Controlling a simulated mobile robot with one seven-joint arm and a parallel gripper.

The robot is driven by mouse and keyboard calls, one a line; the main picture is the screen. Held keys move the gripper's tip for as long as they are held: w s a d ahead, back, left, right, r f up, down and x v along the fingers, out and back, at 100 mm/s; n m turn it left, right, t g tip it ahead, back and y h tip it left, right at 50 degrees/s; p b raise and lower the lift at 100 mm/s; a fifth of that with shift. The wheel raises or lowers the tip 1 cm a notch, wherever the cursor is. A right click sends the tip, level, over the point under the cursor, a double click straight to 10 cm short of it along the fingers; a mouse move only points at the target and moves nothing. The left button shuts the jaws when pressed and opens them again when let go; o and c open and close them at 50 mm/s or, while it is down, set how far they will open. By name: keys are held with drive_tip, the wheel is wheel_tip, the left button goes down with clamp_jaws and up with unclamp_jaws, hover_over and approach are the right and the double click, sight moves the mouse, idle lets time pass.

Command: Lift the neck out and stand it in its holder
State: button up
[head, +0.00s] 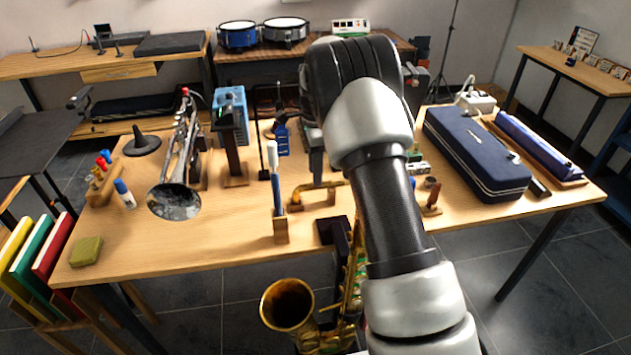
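A short curved brass piece (326,186), which looks like the neck, shows over the table just left of my arm. Its left end is by a small wooden block (295,205); I cannot tell whether it rests on it. A grey part of my gripper (317,168) comes down right above the brass piece. My arm hides much of the gripper, and its fingers are too small to tell open from shut, or whether they touch the brass. A brass saxophone (290,305) stands in front of the table, bell up, partly behind my arm. I cannot tell which stand is the neck's holder.
A trumpet (180,150) stands on the left of the wooden table (235,245). An upright brush in a wooden block (280,230) is near the front edge. A closed navy case (475,155) fills the right side. The front left tabletop is mostly clear.

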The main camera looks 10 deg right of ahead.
wheel_tip(320, 180, up, 11)
drive_tip(key=p, duration=0.1)
drive_tip(key=shift+r, duration=0.2)
drive_tip(key=s+r+n+t, duration=0.3)
drive_tip(key=s+r+n, duration=0.4)
drive_tip(key=s+r, duration=0.75)
drive_tip(key=s+f+n+t+p, duration=0.1)
drive_tip(key=s+f+n+t, duration=0.2)
drive_tip(key=s+n, duration=1.4)
drive_tip(key=s+r+m+p, duration=0.2)
drive_tip(key=r+m+p, duration=0.1)
drive_tip(key=r+p, duration=0.3)
drive_tip(key=s+r+m+p, duration=0.3)
drive_tip(key=r+p, duration=0.4)
drive_tip(key=shift+s+r, duration=0.15)
drive_tip(key=shift+s, duration=0.1)
